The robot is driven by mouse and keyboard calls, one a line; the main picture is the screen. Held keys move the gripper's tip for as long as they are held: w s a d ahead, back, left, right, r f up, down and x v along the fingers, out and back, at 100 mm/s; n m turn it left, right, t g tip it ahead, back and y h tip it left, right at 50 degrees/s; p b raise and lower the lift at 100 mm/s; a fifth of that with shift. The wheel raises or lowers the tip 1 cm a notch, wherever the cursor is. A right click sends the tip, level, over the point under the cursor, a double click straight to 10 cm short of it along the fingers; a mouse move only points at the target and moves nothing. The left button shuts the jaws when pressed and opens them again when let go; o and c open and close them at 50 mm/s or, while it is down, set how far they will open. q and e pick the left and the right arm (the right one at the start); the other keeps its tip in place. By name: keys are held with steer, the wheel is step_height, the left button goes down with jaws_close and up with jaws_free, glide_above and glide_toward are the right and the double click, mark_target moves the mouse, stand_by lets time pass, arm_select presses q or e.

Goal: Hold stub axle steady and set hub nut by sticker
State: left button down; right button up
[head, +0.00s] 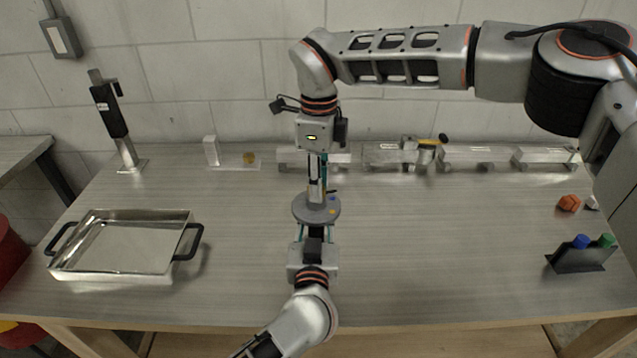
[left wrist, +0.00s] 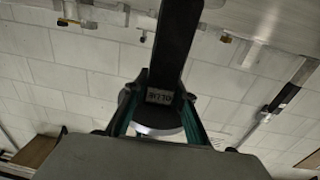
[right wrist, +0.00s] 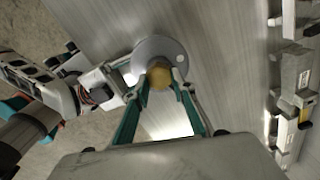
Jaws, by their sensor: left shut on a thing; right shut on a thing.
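A round grey disc (head: 303,209), seemingly the stub axle's hub, sits at the table's middle with small blue and yellow marks on its right side. A brass hex nut (right wrist: 160,77) is at the disc's centre in the right wrist view. My right gripper (head: 317,190) comes down from above, shut on the nut. My left gripper (head: 315,236) reaches in from the front, shut on a black labelled bar (left wrist: 175,60) beside the disc. The disc's edge (left wrist: 158,131) shows beyond the bar. The nut's seating and the axle shaft are hidden.
A steel tray (head: 70,262) with black handles stands at left. Aluminium rail parts (head: 480,157) line the back. A black holder (head: 575,262) with blue and green capped items and an orange hex piece (head: 569,203) are at right. Free table lies between.

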steer(key=shift+w+n, duration=0.1)
steer(key=shift+n, duration=1)
steer(key=o, duration=1.1)
steer(key=shift+r, duration=0.1)
step_height(320, 180, up, 12)
steer(key=shift+f, duration=0.1)
